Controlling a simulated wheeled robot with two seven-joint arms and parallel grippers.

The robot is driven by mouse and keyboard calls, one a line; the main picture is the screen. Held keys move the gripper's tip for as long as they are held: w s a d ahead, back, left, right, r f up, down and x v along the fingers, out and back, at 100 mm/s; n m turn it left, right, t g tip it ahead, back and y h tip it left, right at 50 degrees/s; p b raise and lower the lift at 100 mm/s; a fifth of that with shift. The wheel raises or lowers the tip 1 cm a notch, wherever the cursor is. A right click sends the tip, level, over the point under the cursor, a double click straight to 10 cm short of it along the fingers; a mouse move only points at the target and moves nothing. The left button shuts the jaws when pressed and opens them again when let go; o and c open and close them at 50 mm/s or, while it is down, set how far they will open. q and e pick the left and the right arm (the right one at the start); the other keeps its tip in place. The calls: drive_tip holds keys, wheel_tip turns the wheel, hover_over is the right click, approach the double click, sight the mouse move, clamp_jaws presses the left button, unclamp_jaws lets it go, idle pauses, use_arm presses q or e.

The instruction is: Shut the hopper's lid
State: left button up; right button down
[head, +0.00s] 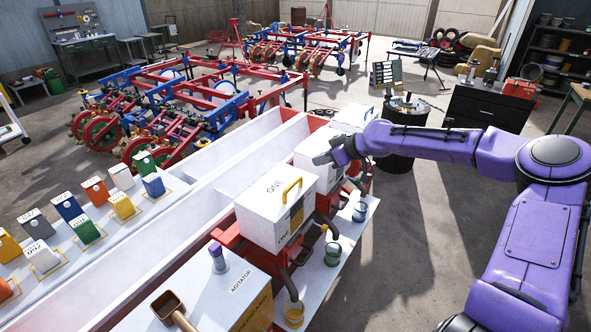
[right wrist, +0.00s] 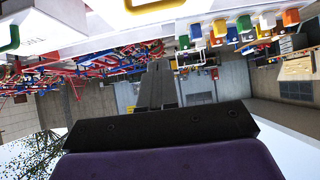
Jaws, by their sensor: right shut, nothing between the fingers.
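The front hopper (head: 265,222) is a white box marked "ONE". Its lid (head: 268,190) looks flat on top and carries a yellow handle (head: 292,188). A second white hopper (head: 304,157) stands just behind it, its top partly hidden by my right gripper (head: 324,158). A further white hopper top (head: 352,115) shows behind that one. My right gripper is shut and empty, just above or beside the second hopper; I cannot tell whether it touches. In the right wrist view its dark fingers (right wrist: 156,88) are together, with a yellow handle (right wrist: 150,6) and a green handle (right wrist: 9,38) near the top edge.
A long white trough (head: 190,225) runs left of the hoppers, with several coloured blocks on its left shelf. A white box marked "AGITATOR" (head: 225,298) stands in front. Small cups, including a green one (head: 332,254), line the right ledge.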

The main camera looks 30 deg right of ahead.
drive_tip(key=shift+w+a+f+b, duration=0.55)
drive_tip(key=shift+w+f+b, duration=0.6)
drive_tip(key=shift+f+b, duration=0.45)
drive_tip(key=shift+w+a+f+b, duration=0.55)
drive_tip(key=shift+w+f+b, duration=0.6)
drive_tip(key=shift+f+b, duration=0.45)
drive_tip(key=shift+w+a+f+b, duration=0.55)
drive_tip(key=shift+w+f+b, duration=0.6)
drive_tip(key=shift+f+b, duration=0.45)
